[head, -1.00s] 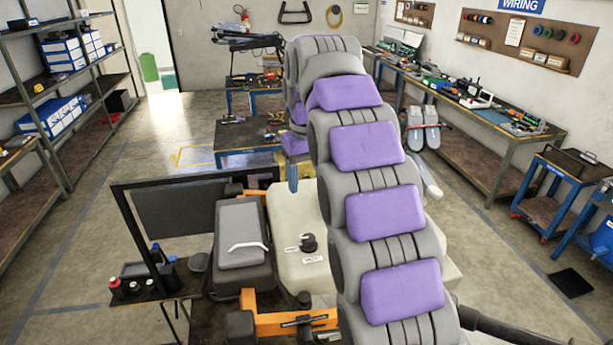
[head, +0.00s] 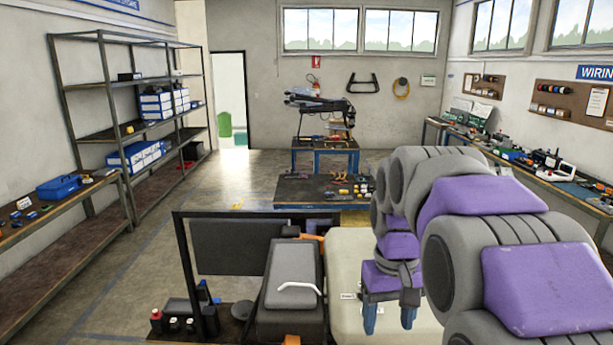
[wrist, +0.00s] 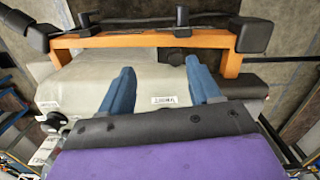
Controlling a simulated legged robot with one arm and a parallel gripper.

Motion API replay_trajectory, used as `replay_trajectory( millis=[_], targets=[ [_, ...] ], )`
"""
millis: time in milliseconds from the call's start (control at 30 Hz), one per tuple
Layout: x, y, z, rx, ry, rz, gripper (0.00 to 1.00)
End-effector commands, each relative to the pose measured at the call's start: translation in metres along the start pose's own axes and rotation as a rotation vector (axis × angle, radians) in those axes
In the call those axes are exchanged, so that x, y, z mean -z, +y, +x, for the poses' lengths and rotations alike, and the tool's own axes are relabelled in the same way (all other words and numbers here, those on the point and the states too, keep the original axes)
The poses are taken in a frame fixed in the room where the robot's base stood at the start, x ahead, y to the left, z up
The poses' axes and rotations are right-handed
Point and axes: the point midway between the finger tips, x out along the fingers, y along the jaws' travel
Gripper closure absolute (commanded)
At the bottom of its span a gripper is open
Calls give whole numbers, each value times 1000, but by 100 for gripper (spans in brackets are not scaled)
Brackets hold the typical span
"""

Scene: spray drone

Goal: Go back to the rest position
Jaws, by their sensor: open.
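My gripper (head: 389,318) hangs with its two blue fingers pointing down over the pale tank of the spray drone (head: 350,262), and the fingers are spread apart. In the wrist view my gripper (wrist: 160,88) is open and empty above the pale tank (wrist: 85,82). I cannot tell how far above the tank the fingertips are. A dark grey block with a white handle (head: 293,272) sits left of the tank. My purple and grey arm fills the right side of the head view and hides part of the drone.
An orange frame bar (wrist: 150,40) with black ends crosses beyond the fingers. A dark panel on a black frame (head: 235,248) and small bottles (head: 157,320) stand at left. Shelves (head: 125,95) line the left wall, a workbench (head: 560,180) the right. Open floor lies at left.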

Motion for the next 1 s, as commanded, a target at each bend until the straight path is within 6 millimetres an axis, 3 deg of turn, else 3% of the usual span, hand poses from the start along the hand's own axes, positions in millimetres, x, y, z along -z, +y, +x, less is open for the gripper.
replay_trajectory(
  millis=[33,367,800,1000],
  targets=[
    [-14,-2,21,1,-7,7,37],
    [-95,-12,118,7,-39,58,37],
    [-208,-27,261,9,-84,109,37],
    [-235,-31,297,8,-95,119,37]
  ],
)
